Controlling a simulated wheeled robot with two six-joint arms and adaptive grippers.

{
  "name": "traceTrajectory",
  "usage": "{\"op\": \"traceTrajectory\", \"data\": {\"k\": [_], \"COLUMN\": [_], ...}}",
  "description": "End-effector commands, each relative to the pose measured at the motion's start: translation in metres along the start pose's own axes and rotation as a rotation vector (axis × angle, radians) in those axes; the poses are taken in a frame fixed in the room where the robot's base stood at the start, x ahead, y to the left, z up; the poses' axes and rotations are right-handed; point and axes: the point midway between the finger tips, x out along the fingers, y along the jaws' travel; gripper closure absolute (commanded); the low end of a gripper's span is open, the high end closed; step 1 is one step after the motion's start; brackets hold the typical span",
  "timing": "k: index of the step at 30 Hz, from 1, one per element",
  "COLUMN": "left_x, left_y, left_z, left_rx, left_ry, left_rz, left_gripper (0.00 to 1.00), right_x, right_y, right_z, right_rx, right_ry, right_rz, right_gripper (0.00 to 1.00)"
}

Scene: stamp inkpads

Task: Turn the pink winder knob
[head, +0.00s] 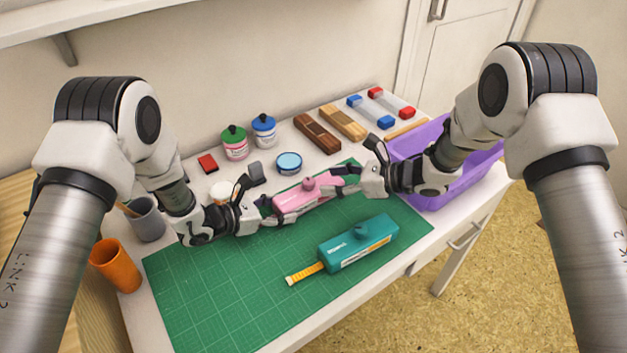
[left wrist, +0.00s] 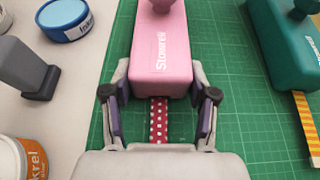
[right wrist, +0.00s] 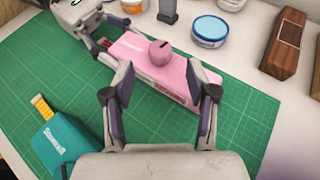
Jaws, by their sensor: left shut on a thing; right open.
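The pink winder (head: 292,201) lies on the green cutting mat, with its round pink knob (head: 308,184) on top. My left gripper (head: 270,207) is shut on the winder's left end, one finger on each side. In the left wrist view, a red polka-dot tape (left wrist: 159,120) comes out of the winder (left wrist: 160,52) between the fingers. My right gripper (head: 343,180) is open at the winder's right end. In the right wrist view, its fingers are spread and the knob (right wrist: 160,52) lies beyond them, apart from both. The knob's top has a dark mark.
A teal winder (head: 360,244) with a yellow tape lies nearer on the mat (head: 215,300). A blue inkpad tin (head: 289,163) and a grey stamp (head: 256,173) stand behind. A purple bin (head: 430,197) is at the right. The mat's front left is clear.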

Motion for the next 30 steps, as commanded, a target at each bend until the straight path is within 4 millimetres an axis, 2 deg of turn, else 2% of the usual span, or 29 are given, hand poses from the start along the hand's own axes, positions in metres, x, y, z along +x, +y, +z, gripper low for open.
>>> {"op": "traceTrajectory", "data": {"k": [3, 6, 10, 17, 20, 22, 30], "left_x": [0.000, 0.000, 0.000, 0.000, 0.000, 0.000, 0.000], "left_y": [0.000, 0.000, 0.000, 0.000, 0.000, 0.000, 0.000], "left_z": [0.000, 0.000, 0.000, 0.000, 0.000, 0.000, 0.000], "left_rx": [0.000, 0.000, 0.000, 0.000, 0.000, 0.000, 0.000], "left_ry": [0.000, 0.000, 0.000, 0.000, 0.000, 0.001, 0.000], "left_rz": [0.000, 0.000, 0.000, 0.000, 0.000, 0.000, -0.001], "left_gripper": [0.81, 0.81, 0.81, 0.81, 0.81, 0.81, 0.81], "right_x": [0.029, 0.045, 0.056, 0.057, 0.057, 0.056, 0.057], "right_y": [0.001, 0.001, 0.000, 0.000, 0.000, 0.000, 0.000], "right_z": [-0.001, -0.001, 0.000, 0.000, 0.000, 0.000, 0.001], "right_rx": [-0.002, 0.000, 0.002, 0.002, 0.002, 0.002, 0.009], "right_ry": [0.002, 0.001, 0.000, 0.000, 0.000, 0.000, -0.001], "right_rz": [0.003, 0.002, -0.001, -0.002, -0.002, -0.002, -0.014], "right_gripper": [0.42, 0.42, 0.42, 0.42, 0.74, 0.99, 1.00]}}
